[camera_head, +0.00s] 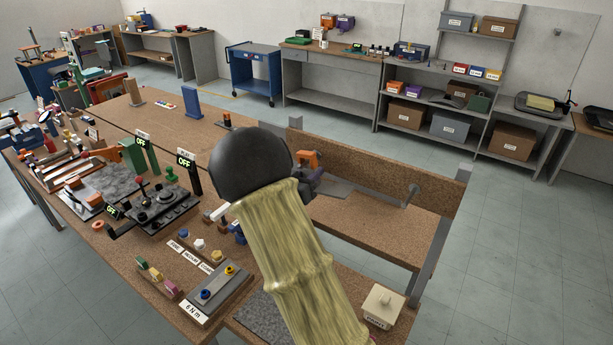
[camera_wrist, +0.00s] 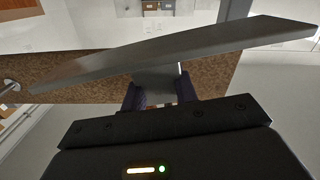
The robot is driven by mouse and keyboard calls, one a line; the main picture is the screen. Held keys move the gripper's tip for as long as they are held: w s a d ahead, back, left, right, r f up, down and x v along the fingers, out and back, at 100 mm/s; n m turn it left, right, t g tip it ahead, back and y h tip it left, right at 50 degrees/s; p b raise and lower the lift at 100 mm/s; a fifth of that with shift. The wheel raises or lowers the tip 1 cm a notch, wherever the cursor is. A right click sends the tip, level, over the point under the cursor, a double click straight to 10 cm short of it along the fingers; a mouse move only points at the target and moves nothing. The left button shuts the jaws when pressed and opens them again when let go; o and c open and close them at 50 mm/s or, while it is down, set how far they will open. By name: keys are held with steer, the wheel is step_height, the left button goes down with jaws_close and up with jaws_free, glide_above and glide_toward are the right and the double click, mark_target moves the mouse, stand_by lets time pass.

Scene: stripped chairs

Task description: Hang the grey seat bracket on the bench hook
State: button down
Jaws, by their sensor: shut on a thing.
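The grey seat bracket (camera_wrist: 175,52) is a flat plate with a narrower stem, and it spans the wrist view, slightly tilted. My gripper (camera_wrist: 158,90) is shut on its stem, the dark fingers on either side. In the head view the bracket (camera_head: 335,188) juts out to the right of my gripper (camera_head: 314,180), which is partly hidden behind my dark wrist. The bench hook (camera_head: 411,194) is a metal peg on the brown back panel, to the right of the bracket and apart from it. A metal end, probably the hook (camera_wrist: 10,87), shows at the left edge of the wrist view.
The brown back panel (camera_head: 370,175) stands along the bench, with a grey post (camera_head: 440,235) at its right end. A cream box (camera_head: 382,306) sits at the front right. The left bench is crowded with tools and a black fixture (camera_head: 155,205). The bench top below the hook is clear.

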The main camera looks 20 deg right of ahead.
steer(key=shift+w+d+f+b, duration=0.3)
steer(key=shift+w+d+f, duration=0.05)
steer(key=shift+d+f, duration=0.15)
steer(key=shift+r, duration=0.1)
stand_by(0.3)
steer(key=c, duration=1)
jaws_free()
steer(key=b+v, duration=0.5)
steer(key=v, duration=1.2)
steer(key=shift+s+a+b, duration=0.2)
steer(key=shift+b, duration=0.15)
